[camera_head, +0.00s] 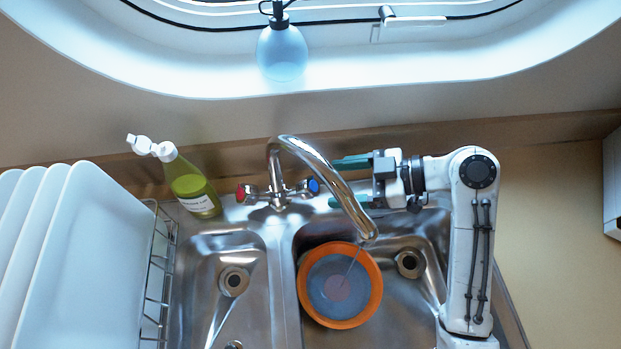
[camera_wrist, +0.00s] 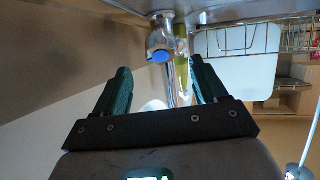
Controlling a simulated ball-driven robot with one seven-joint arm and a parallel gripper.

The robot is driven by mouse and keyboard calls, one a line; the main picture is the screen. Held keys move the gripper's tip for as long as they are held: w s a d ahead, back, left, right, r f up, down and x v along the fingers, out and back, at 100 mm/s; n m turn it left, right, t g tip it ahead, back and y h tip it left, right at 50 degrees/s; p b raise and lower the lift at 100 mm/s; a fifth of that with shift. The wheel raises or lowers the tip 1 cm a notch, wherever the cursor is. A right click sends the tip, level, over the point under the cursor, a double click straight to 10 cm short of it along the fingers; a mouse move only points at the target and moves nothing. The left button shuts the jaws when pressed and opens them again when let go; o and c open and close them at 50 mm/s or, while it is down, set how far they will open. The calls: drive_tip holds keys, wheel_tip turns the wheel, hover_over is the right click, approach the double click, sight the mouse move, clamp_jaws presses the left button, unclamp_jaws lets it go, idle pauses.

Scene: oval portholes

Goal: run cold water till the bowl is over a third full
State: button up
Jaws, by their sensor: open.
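The orange bowl (camera_head: 373,287) stands in the right sink basin under the spout of the chrome tap (camera_head: 322,170). A thin stream of water (camera_head: 354,262) runs from the spout into it. Bluish water covers its bottom, with a paler patch in the middle; the exact level is hard to tell. The cold knob, blue (camera_head: 314,186), is on the tap's right side; the hot knob, red (camera_head: 241,193), is on its left. My gripper (camera_head: 335,183) is open and empty, its green fingers pointing at the blue knob. In the wrist view the blue knob (camera_wrist: 160,56) shows between the fingertips, apart from them.
A green soap bottle (camera_head: 194,191) stands left of the tap. White plates (camera_head: 85,265) stand in a wire rack (camera_head: 155,285) at the left. The left basin (camera_head: 215,285) is empty. A blue spray bottle (camera_head: 282,55) is on the window ledge.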

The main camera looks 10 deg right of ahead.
sight(314, 186)
drive_tip(key=p+x, duration=0.1)
drive_tip(key=x, duration=0.6)
drive_tip(key=shift+c, duration=0.2)
drive_tip(key=c, duration=1)
drive_tip(key=shift+s+a+m, duration=0.1)
drive_tip(key=shift+a+m, duration=0.05)
drive_tip(key=shift+m, duration=0.25)
drive_tip(key=shift+r+m+t, duration=0.1)
drive_tip(key=shift+m+t, duration=0.3)
drive_tip(key=shift+m, duration=0.1)
drive_tip(key=o, duration=1)
drive_tip(key=shift+o, duration=0.2)
